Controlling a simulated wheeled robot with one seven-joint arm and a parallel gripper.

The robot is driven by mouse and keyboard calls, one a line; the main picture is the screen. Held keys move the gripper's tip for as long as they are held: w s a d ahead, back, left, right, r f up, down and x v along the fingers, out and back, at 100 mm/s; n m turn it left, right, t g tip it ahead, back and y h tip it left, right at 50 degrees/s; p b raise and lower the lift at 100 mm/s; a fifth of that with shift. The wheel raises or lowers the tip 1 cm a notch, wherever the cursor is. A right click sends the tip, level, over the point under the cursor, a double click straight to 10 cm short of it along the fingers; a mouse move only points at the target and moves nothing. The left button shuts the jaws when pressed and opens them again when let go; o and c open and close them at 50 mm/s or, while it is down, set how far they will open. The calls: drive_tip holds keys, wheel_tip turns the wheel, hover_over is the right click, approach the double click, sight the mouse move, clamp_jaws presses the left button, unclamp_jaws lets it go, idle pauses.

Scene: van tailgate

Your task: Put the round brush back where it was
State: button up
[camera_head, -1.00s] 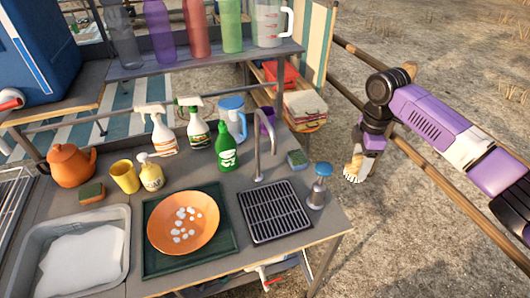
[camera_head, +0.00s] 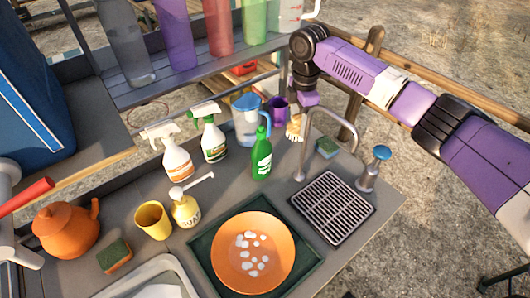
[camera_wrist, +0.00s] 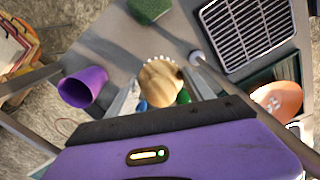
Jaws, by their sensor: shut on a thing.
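The round brush (camera_head: 295,128) has a pale wooden head with white bristles. It hangs below my gripper (camera_head: 299,113) near the back edge of the counter, between the purple cup (camera_head: 278,108) and the tap (camera_head: 303,150). In the wrist view the brush's round wooden head (camera_wrist: 160,82) sits between the two fingers of my gripper (camera_wrist: 160,95), which is shut on it. Whether the brush touches the counter cannot be told. The purple cup also shows in the wrist view (camera_wrist: 83,88), left of the brush, apart from it.
A green sponge (camera_head: 327,147) and a blue-topped dispenser (camera_head: 372,168) stand right of the tap. A green bottle (camera_head: 261,155), a blue-handled jug (camera_head: 246,120) and spray bottles (camera_head: 176,160) stand to the left. The bottle shelf (camera_head: 180,76) is above left. A drain rack (camera_head: 333,207) lies in front.

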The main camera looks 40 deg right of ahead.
sight(294, 134)
drive_tip(key=f, duration=0.1)
drive_tip(key=f+p, duration=0.1)
drive_tip(key=f, duration=0.1)
drive_tip(key=a+f, duration=0.1)
drive_tip(key=f, duration=0.1)
drive_tip(key=shift+w+f, duration=0.2)
drive_tip(key=shift+w, duration=0.2)
drive_tip(key=shift+f+p, duration=0.45)
drive_tip(key=shift+f, duration=1.85)
drive_tip(key=o, duration=1.3)
drive_tip(key=shift+f, duration=0.1)
wheel_tip(294, 134, up, 12)
drive_tip(key=shift+r+b, duration=0.15)
drive_tip(key=shift+b, duration=0.7)
